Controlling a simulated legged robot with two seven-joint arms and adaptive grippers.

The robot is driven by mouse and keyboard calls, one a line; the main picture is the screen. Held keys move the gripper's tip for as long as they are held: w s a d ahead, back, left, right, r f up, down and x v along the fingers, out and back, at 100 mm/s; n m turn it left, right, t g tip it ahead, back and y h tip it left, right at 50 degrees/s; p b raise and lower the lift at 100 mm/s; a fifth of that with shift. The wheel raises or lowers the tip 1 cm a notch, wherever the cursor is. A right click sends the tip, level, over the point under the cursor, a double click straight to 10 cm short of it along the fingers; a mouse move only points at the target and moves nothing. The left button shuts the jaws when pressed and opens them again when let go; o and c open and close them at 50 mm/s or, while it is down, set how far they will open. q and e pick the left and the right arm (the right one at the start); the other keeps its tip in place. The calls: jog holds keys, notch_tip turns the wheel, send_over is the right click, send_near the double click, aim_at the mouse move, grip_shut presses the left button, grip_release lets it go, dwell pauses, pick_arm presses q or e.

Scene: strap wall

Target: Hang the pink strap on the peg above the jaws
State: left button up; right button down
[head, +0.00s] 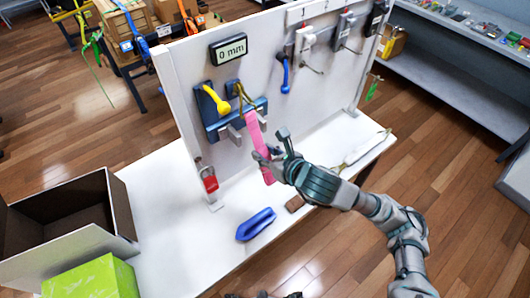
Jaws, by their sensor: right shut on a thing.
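The pink strap (255,132) hangs in front of the white wall panel. Its upper end has an olive loop (240,96) that lies at the dark peg mount (232,89) above the jaws. I cannot tell whether the loop is around the peg or only in front of it. The grey jaws (234,135) sit on a blue fixture (212,128) just left of the strap. My right gripper (271,156) is shut on the lower part of the strap, and its fingers hide some of it.
A display (228,49) reading 0 mm is above the jaws. A yellow-handled lever (216,99) is left of them. A red padlock (210,181) hangs lower left. An open box (115,205) and green box (92,279) stand left.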

jog(key=c, duration=0.7)
grip_release()
jog(key=shift+f, duration=0.1)
